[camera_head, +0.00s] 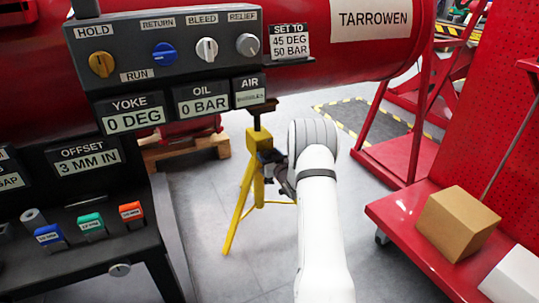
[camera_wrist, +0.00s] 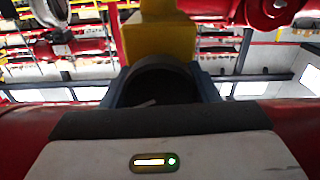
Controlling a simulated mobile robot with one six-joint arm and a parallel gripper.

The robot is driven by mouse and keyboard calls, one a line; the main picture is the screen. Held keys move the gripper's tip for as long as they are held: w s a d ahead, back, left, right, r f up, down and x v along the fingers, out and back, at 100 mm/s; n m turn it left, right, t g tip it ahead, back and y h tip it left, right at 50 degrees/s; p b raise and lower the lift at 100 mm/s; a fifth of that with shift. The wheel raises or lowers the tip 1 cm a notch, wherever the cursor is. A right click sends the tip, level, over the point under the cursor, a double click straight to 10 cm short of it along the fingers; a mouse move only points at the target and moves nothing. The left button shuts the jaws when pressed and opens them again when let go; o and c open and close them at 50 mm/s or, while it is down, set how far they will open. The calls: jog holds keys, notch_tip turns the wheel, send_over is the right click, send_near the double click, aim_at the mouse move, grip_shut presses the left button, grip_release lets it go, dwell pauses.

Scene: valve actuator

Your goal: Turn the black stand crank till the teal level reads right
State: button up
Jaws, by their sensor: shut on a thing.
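The yellow stand (camera_head: 252,180) stands on the floor under the red tank, on splayed legs. My gripper (camera_head: 272,168), dark, is at the right side of the stand's upper post, at the end of my white arm. It is shut on the black stand crank, which is mostly hidden and hard to tell from the dark jaws. In the wrist view the stand's yellow block (camera_wrist: 158,38) is close ahead, above a dark rounded shape that I cannot name surely. I cannot make out the teal level in either view.
A grey panel (camera_head: 165,45) with knobs and signs stands at left; YOKE reads 0 DEG and OIL 0 BAR. A sign (camera_head: 289,40) says SET TO 45 DEG 50 BAR. A red cart (camera_head: 440,260) with a cardboard box (camera_head: 458,222) is at right. Grey floor lies between.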

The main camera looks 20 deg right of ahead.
jog(key=m+p, duration=0.1)
jog(key=m, duration=0.3)
jog(key=shift+m, duration=0.4)
dwell(0.4)
jog(key=o, duration=1)
jog(key=s+p, duration=0.1)
jog(key=s, duration=0.3)
jog(key=s+p, duration=0.2)
jog(key=s, duration=0.1)
jog(key=shift+s+d, duration=0.2)
jog(key=shift+s, duration=0.2)
jog(key=shift+f, duration=0.1)
